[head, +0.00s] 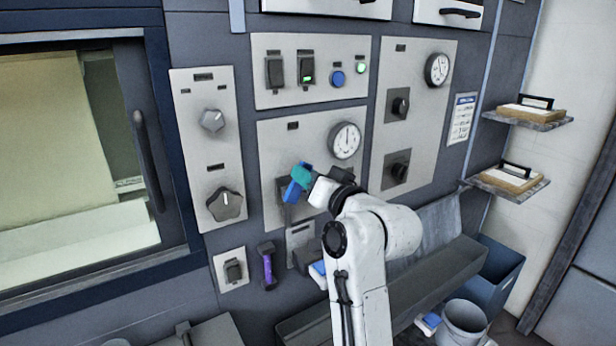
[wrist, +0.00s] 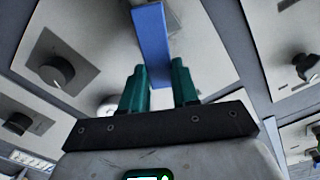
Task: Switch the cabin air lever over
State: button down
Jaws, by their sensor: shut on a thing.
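The lever has a flat blue handle (head: 293,190) and stands on the middle grey panel, below and left of a round gauge. In the wrist view the blue handle (wrist: 150,40) runs down from the top edge to between the teal fingers. My gripper (head: 302,174) reaches in from the right and is shut on the blue handle. It also shows in the wrist view (wrist: 160,76), with one finger on each side of the handle. My fingers and wrist hide part of the lever's mount and any label near it.
A round gauge (head: 345,141) sits just above my wrist. Two knobs are on the left panel (head: 207,150), and switches are on the panel above (head: 310,75). A purple handle (head: 268,266) is below. A grey trough (head: 430,290) juts out at lower right.

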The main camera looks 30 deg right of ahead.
jog(key=shift+d+f+m+p, duration=0.45)
jog(key=shift+f+m, duration=0.35)
jog(key=shift+m, duration=1.25)
jog(key=shift+d+f+m+p, duration=0.25)
jog(key=shift+d+f+m, duration=0.4)
jog(key=shift+m, duration=1.35)
jog(key=shift+d+f+m+p, duration=0.35)
jog(key=shift+f+m, duration=0.6)
jog(key=shift+m, duration=1.1)
jog(key=c, duration=0.8)
grip_release()
jog(key=shift+c, duration=0.2)
jog(key=s+b, duration=0.2)
jog(key=s, duration=0.8)
jog(key=shift+s, duration=0.4)
jog(key=shift+f, duration=0.1)
